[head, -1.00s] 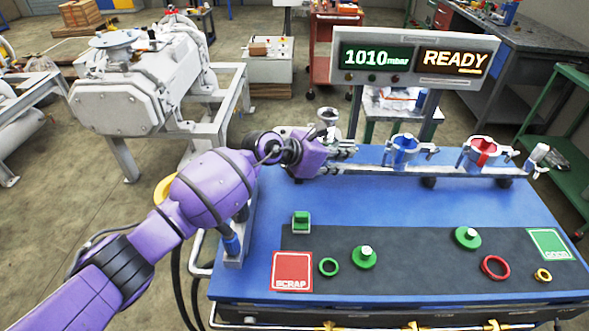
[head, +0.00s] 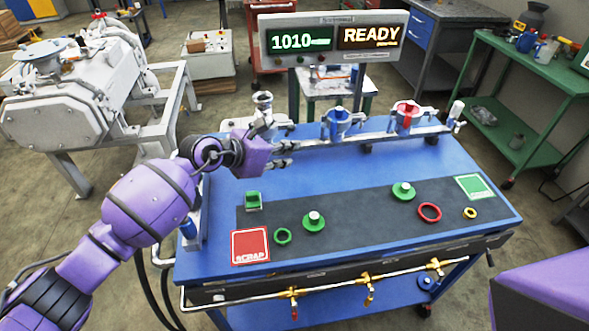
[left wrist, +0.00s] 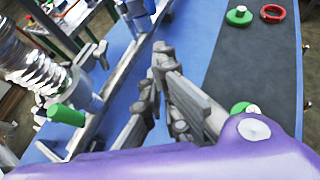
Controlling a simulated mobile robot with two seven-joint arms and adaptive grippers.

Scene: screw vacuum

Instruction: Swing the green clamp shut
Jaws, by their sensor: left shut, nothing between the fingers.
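My left gripper (head: 287,154) is over the far left part of the blue table, fingers pointing right along the rail. Its fingers, seen also in the left wrist view (left wrist: 155,72), are shut and hold nothing. In the left wrist view a green cylindrical handle (left wrist: 66,114), which looks like part of the green clamp, lies left of the fingers and apart from them, near a ribbed metal bellows (left wrist: 30,60). In the head view my gripper hides this handle. I cannot tell the clamp's angle. My right gripper is not in view.
Blue (head: 338,122) and red (head: 407,115) clamp fittings stand along the rail. The dark mat (head: 360,205) carries a green block (head: 253,201), green discs with pale knobs (head: 314,221), rings, a red SCRAP square (head: 250,246) and a green square (head: 474,187). The display (head: 335,40) reads READY.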

